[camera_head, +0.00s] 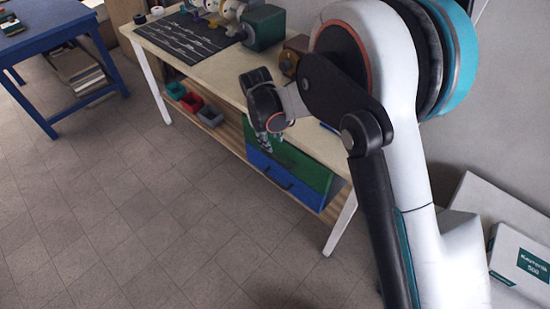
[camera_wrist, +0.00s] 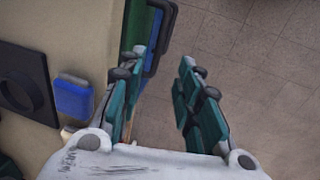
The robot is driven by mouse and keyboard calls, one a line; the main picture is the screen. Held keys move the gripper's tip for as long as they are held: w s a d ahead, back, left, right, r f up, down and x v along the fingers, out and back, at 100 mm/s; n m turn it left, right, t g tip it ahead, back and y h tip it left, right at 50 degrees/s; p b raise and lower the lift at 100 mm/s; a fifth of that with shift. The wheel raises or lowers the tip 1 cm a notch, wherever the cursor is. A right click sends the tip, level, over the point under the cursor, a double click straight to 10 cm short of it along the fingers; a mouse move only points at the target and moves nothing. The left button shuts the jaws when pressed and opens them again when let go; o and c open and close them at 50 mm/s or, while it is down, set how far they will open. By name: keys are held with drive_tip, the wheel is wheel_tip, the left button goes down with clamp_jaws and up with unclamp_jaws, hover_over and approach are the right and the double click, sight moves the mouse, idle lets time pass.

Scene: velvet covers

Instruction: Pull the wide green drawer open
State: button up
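The green drawer (camera_head: 308,168) is the upper front of a cabinet under the workbench, above a blue drawer (camera_head: 285,183). Both look shut. My gripper (camera_head: 266,142) is in front of the cabinet's left part and hides some of the green front. In the wrist view my gripper (camera_wrist: 163,57) is open, its two fingers apart and nothing clearly held. A narrow strip of the green front (camera_wrist: 134,20) shows beyond the left finger, with a blue and dark edge beside it. I cannot tell whether a finger touches the drawer or its handle.
The workbench top (camera_head: 226,88) overhangs the cabinet; a green box (camera_head: 263,27) and a dark mat (camera_head: 185,38) are on it. Small red and teal bins (camera_head: 191,101) sit on the lower shelf. The tiled floor (camera_head: 150,220) in front is clear. A white box (camera_head: 518,265) is at right.

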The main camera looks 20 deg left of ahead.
sight(275, 158)
drive_tip(key=f+b, duration=0.1)
drive_tip(key=f, duration=0.2)
drive_tip(key=w+f+b, duration=0.1)
drive_tip(key=f, duration=0.3)
drive_tip(key=w+f+b, duration=0.1)
drive_tip(key=f, duration=0.3)
drive_tip(key=shift+d+b, duration=0.3)
drive_tip(key=shift+b, duration=0.1)
clamp_jaws()
